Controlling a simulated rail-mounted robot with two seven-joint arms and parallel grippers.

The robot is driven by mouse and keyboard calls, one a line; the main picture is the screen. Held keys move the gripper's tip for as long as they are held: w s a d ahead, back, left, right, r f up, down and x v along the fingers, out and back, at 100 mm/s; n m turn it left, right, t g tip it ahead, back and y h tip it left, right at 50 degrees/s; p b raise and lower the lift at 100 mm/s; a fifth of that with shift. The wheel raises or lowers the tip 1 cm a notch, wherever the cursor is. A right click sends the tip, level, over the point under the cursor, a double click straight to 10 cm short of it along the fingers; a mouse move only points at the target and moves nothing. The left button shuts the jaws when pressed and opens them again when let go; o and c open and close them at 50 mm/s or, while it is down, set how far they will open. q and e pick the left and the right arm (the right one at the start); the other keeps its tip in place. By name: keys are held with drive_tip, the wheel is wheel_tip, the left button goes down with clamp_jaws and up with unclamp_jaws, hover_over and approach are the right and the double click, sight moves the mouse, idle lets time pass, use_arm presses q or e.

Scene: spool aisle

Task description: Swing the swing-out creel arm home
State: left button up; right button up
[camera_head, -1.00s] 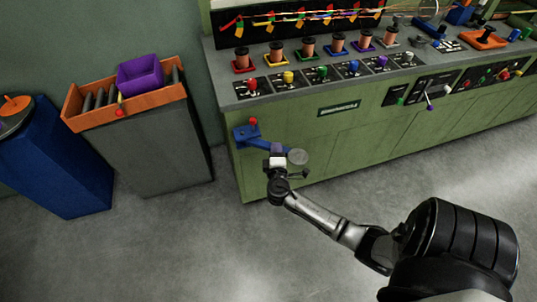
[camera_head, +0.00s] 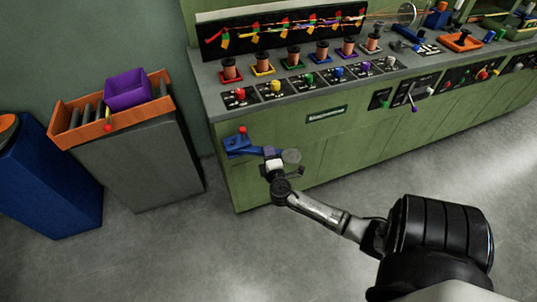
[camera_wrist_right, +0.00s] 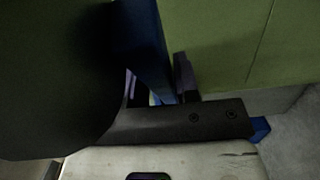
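The swing-out creel arm is a blue bar (camera_head: 252,150) on a blue bracket (camera_head: 236,144) with a red knob (camera_head: 242,130), at the left end of the green cabinet front. A grey disc (camera_head: 291,157) is at its outer end. My right gripper (camera_head: 270,157) is at the bar, just left of the disc. In the right wrist view the blue bar (camera_wrist_right: 147,45) runs beside a dark finger (camera_wrist_right: 185,77). A large dark round shape (camera_wrist_right: 55,75), likely the disc, hides the other side, so the grip is unclear. My left gripper is not in view.
The green cabinet (camera_head: 300,150) carries a row of spools (camera_head: 293,57) and coloured knobs on top. A grey stand (camera_head: 145,165) with an orange tray (camera_head: 62,137) and purple bin (camera_head: 127,90) is left. A blue bin (camera_head: 50,190) stands further left. The floor in front is clear.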

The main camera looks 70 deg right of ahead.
drive_tip(key=o, duration=0.3)
drive_tip(key=shift+o, duration=0.2)
drive_tip(key=p+v, duration=0.1)
drive_tip(key=v, duration=1.3)
drive_tip(key=shift+p, duration=0.35)
drive_tip(key=shift+d, duration=0.15)
